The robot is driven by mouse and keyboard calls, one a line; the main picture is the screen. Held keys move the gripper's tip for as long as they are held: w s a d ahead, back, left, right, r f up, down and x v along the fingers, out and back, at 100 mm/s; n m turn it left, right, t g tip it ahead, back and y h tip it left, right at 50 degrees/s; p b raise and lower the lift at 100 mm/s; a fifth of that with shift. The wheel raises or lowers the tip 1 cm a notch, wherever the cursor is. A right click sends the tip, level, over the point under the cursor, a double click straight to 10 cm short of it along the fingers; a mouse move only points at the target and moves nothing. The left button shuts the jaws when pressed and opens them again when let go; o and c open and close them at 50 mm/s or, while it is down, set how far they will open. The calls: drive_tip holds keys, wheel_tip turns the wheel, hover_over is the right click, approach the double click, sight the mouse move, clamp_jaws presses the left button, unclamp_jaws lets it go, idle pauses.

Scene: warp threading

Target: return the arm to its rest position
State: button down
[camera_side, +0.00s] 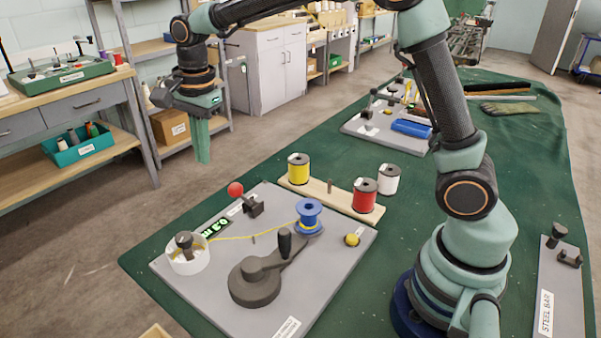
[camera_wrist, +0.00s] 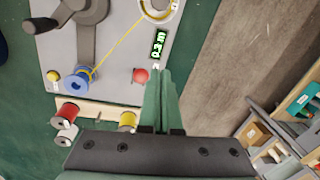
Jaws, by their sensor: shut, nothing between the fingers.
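My gripper (camera_side: 202,140) hangs in the air beyond the far left edge of the green table, pointing down, with its fingers together and nothing between them. In the wrist view its shut fingers (camera_wrist: 160,105) point up the picture, beside the grey winding board (camera_wrist: 50,20). That board (camera_side: 340,262) lies on the table below my gripper. A yellow thread (camera_side: 252,230) runs on it from a white round holder (camera_side: 187,254) to a blue spool (camera_side: 308,216). My gripper touches none of these.
The board also carries a red ball knob (camera_side: 235,189) and a dark crank (camera_side: 257,280). Behind it a wooden strip holds yellow (camera_side: 298,169) and red (camera_side: 364,196) spools, with a white spool (camera_side: 389,179) alongside. Shelves stand at the back left. The air around my gripper is clear.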

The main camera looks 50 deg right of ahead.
drive_tip(key=s+d+r+n+t, duration=0.2)
drive_tip(key=s+d+n, duration=0.3)
drive_tip(key=s+n, duration=0.3)
drive_tip(key=s+d+r+n+t, duration=0.2)
drive_tip(key=s+d+n, duration=0.2)
drive_tip(key=s+n, duration=0.4)
drive_tip(key=shift+s+d, duration=0.35)
drive_tip(key=shift+s, duration=0.8)
